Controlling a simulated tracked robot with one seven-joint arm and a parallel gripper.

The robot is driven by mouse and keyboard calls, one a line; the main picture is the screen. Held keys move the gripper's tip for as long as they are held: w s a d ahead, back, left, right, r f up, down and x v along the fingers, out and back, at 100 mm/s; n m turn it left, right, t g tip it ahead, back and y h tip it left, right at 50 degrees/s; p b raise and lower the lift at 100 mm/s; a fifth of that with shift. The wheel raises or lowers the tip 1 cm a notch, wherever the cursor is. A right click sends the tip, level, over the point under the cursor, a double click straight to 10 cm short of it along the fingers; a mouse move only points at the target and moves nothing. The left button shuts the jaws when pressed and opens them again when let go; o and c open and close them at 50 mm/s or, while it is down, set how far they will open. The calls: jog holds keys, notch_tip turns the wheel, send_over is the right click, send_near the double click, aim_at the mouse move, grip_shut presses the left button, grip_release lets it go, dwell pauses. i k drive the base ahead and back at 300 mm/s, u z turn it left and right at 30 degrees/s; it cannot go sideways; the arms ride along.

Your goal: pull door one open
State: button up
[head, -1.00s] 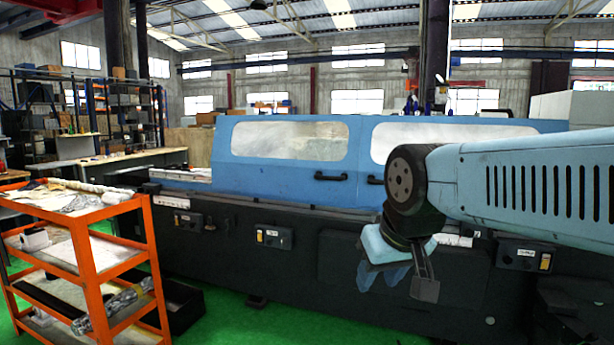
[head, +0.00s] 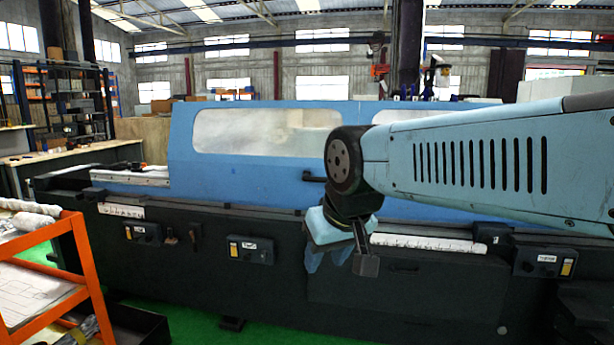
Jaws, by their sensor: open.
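The grinder's blue left door (head: 245,165) has a long pale window and stands closed against the blue right door (head: 470,112), as far as I can see. A black handle (head: 313,178) shows at the left door's right side, partly covered by my arm. My gripper (head: 340,262) hangs below my wrist, pointing down, in front of the dark machine base and lower than the handle. It is open, empty and apart from the handle. I cannot tell which door is numbered one.
An orange cart (head: 88,275) with papers and parts stands close at the left. Dark control boxes (head: 250,248) stick out from the machine's front, with another box (head: 543,257) at the right. Green floor shows between cart and machine.

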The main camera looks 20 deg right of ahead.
aim_at(271, 133)
jog(key=z, duration=0.25)
jog(key=i, duration=0.95)
jog(key=z, duration=0.4)
